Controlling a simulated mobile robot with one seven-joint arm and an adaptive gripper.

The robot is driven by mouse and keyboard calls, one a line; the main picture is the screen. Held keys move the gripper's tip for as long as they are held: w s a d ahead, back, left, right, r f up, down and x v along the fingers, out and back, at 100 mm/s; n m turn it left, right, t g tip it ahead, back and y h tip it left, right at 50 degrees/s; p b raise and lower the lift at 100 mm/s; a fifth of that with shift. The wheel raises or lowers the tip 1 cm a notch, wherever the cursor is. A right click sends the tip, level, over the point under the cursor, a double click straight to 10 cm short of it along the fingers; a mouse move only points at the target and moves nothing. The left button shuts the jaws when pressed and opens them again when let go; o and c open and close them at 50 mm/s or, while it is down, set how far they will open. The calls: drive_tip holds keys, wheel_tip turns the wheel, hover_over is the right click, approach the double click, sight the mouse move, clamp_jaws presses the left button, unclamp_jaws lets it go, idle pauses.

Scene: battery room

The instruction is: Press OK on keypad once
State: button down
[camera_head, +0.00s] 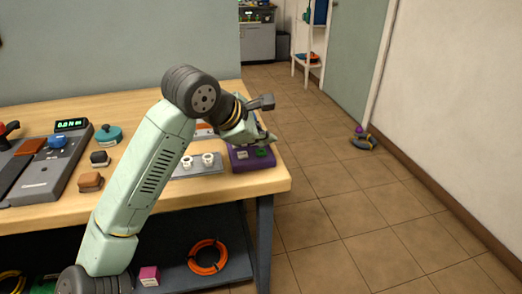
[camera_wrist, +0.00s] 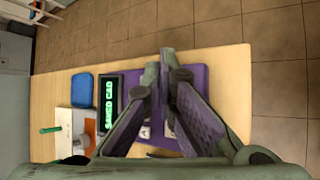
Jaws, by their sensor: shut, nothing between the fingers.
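The purple keypad (camera_head: 240,165) sits at the right end of the wooden table. A white key (camera_head: 242,155) and a green key (camera_head: 261,152) show on its near part; I cannot read an OK label. In the wrist view the keypad (camera_wrist: 197,78) lies beneath my gripper (camera_wrist: 165,65), with a black display (camera_wrist: 108,103) of green letters beside its purple surface. My gripper also shows in the head view (camera_head: 270,138), over the keypad. It is shut and empty. The fingers hide much of the key area, and I cannot tell whether the tips touch it.
A grey plate (camera_head: 198,171) with two white knobs stands left of the keypad. A blue item (camera_wrist: 82,86) lies beyond the display in the wrist view. A grey console (camera_head: 45,175) is further left. The tiled floor (camera_head: 340,210) right of the table is mostly clear.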

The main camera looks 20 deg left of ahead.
sight(263, 153)
drive_tip(key=shift+r+p, duration=1.1)
drive_tip(key=shift+r, duration=1.45)
